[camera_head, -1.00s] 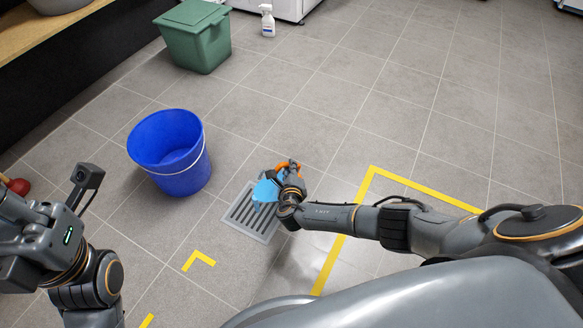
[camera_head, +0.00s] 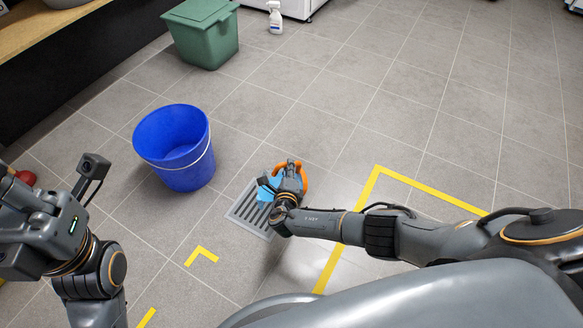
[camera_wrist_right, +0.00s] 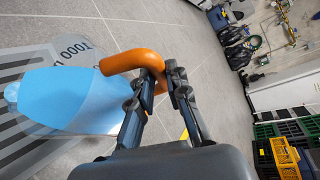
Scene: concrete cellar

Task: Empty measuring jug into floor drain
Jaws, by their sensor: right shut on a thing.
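The measuring jug (camera_head: 268,192) has an orange handle (camera_head: 303,176), a clear wall with a "1000" mark and blue in it. It is over the floor drain (camera_head: 247,215), a grey slotted grate. My right gripper (camera_head: 287,186) is shut on the handle, as the right wrist view shows (camera_wrist_right: 158,84). In that view the jug (camera_wrist_right: 75,98) looks tilted, with grate slots behind it. I cannot tell whether liquid is flowing out. My left arm is at the left edge; its fingers do not show.
A blue bucket (camera_head: 190,178) stands left of the drain, with a green bin (camera_head: 207,42) behind it. A white spray bottle (camera_head: 275,18) is at the back. Yellow tape (camera_head: 345,230) marks the floor at right. The floor beyond the drain is clear.

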